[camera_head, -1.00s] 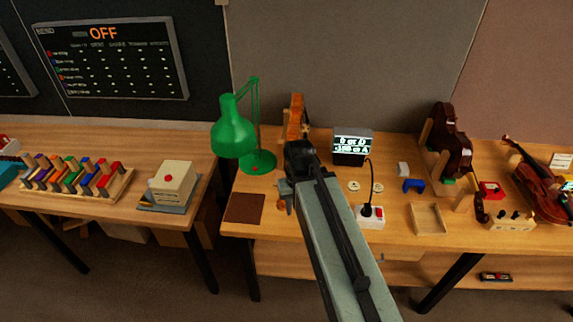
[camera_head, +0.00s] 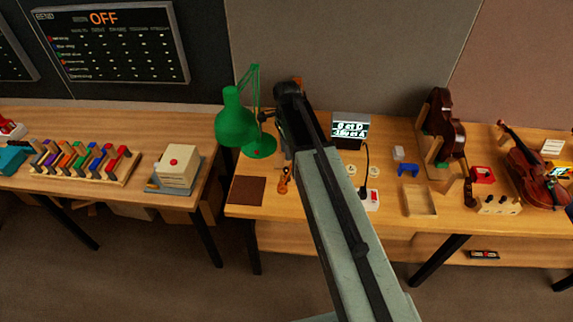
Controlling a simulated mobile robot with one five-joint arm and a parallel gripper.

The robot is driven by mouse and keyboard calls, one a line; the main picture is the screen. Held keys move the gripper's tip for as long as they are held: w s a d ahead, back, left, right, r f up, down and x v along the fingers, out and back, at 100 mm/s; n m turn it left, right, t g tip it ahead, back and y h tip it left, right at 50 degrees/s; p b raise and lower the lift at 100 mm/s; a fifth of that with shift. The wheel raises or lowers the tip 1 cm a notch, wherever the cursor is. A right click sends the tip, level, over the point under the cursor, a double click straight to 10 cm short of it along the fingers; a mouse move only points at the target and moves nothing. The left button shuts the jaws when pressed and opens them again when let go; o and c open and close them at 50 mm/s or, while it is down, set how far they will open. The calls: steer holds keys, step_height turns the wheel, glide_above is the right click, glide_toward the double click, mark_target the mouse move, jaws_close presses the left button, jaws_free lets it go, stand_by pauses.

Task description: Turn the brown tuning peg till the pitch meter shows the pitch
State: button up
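The pitch meter (camera_head: 350,130) is a dark box with a lit screen at the back of the right bench. Its two text lines seem to read "0 ct D" and "-16 ct A", but they are blurry. My gripper (camera_head: 286,96) is left of the meter, at the end of my raised arm. Its fingers are too dark and small to tell open from shut. An orange-brown violin scroll (camera_head: 283,181) shows left of my arm. My arm hides most of that instrument. I cannot make out the brown peg or whether my gripper touches it.
A green lamp (camera_head: 236,126) stands close left of my gripper. A brown mat (camera_head: 248,190) lies at the front left. A dark violin (camera_head: 440,125), a wooden tray (camera_head: 419,200) and a reddish violin (camera_head: 540,178) are to the right. A gap separates the left bench.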

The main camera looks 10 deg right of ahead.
mark_target(286, 170)
step_height(286, 170, down, 8)
steer(key=b, duration=0.8)
steer(key=shift+r, duration=0.1)
jaws_close()
